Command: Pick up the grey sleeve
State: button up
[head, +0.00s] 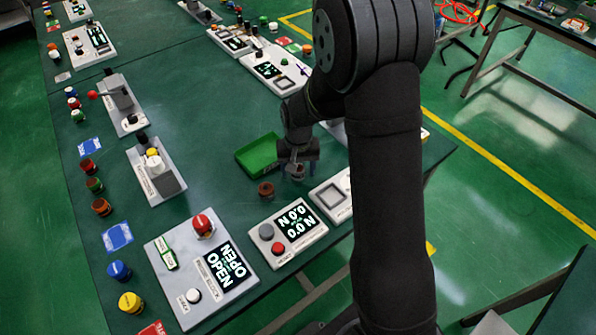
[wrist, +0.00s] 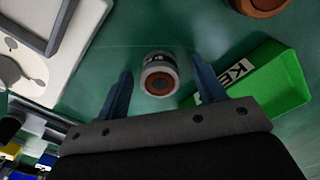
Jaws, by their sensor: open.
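The grey sleeve (wrist: 158,64) stands on the dark green table, a short cylinder with a black label band and a brown centre in its round end. In the wrist view it sits between and slightly beyond the two blue fingers of my gripper (wrist: 161,70), with a gap on each side. My gripper is open and empty. In the head view my gripper (head: 298,167) is low over the table, and the sleeve (head: 295,172) is partly hidden by the fingers.
A green tray (head: 258,155) lies close behind and left of my gripper; in the wrist view this tray (wrist: 285,85) is near the right finger. A brown ring (head: 265,190) lies nearby. A display box (head: 287,230) and a grey-framed panel (head: 332,197) stand in front.

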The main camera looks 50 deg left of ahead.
aim_at(300, 168)
jog(key=shift+c, duration=0.4)
jog(key=c, duration=1)
jog(key=shift+r, duration=0.45)
jog(key=r, duration=0.3)
jog(key=shift+w+d+r, duration=0.25)
jog(key=shift+r, duration=0.15)
jog(key=w+d+r, duration=0.2)
jog(key=d, duration=0.1)
jog(key=w+d+r, duration=0.2)
jog(key=d, duration=0.1)
jog(key=w+d+r, duration=0.2)
jog(key=d, duration=0.1)
jog(key=shift+w+r, duration=0.15)
jog(key=shift+w, duration=0.1)
